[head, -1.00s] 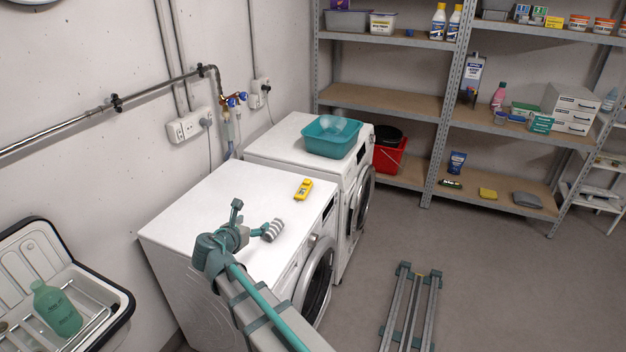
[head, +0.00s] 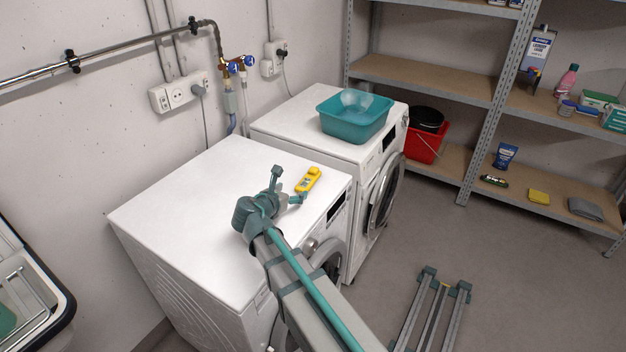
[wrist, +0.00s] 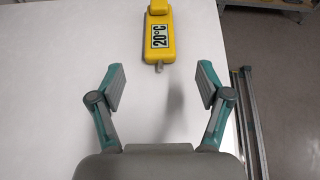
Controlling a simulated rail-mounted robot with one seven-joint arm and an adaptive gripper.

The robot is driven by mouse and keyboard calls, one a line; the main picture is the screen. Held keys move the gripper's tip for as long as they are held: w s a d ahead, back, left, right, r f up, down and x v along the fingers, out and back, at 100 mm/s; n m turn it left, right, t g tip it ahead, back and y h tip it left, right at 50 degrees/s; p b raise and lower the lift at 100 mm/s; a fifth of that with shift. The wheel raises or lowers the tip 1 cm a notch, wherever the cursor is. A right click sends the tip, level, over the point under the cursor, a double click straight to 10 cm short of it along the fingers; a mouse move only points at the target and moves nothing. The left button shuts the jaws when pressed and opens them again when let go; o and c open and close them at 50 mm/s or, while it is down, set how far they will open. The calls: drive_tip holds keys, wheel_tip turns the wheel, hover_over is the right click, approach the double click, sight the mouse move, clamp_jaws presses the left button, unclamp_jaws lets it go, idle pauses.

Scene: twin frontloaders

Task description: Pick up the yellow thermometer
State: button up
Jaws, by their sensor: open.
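The yellow thermometer (head: 308,179) lies on the white top of the nearer washing machine (head: 190,215), close to its right edge. In the head view my gripper (head: 299,199) is just in front of the thermometer and partly hidden by my arm. I cannot tell its exact height above the top.
A teal basin (head: 352,120) stands on the farther washing machine (head: 290,125). A wall with pipes and sockets (head: 180,92) lies behind. A sink (head: 40,290) is at the left, shelves (head: 430,80) at the right. The nearer machine's top is otherwise clear.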

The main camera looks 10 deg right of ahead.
sight(306, 182)
drive_tip(key=x, duration=0.5)
drive_tip(key=shift+p, duration=0.35)
drive_tip(key=x, duration=0.2)
drive_tip(key=p+x, duration=0.1)
drive_tip(key=x, duration=0.1)
drive_tip(key=shift+w+d+r, duration=0.2)
drive_tip(key=shift+r, duration=0.15)
drive_tip(key=shift+w+d+f, duration=0.25)
drive_tip(key=shift+w+d, duration=0.05)
drive_tip(key=shift+w, duration=0.05)
drive_tip(key=c, duration=1.3)
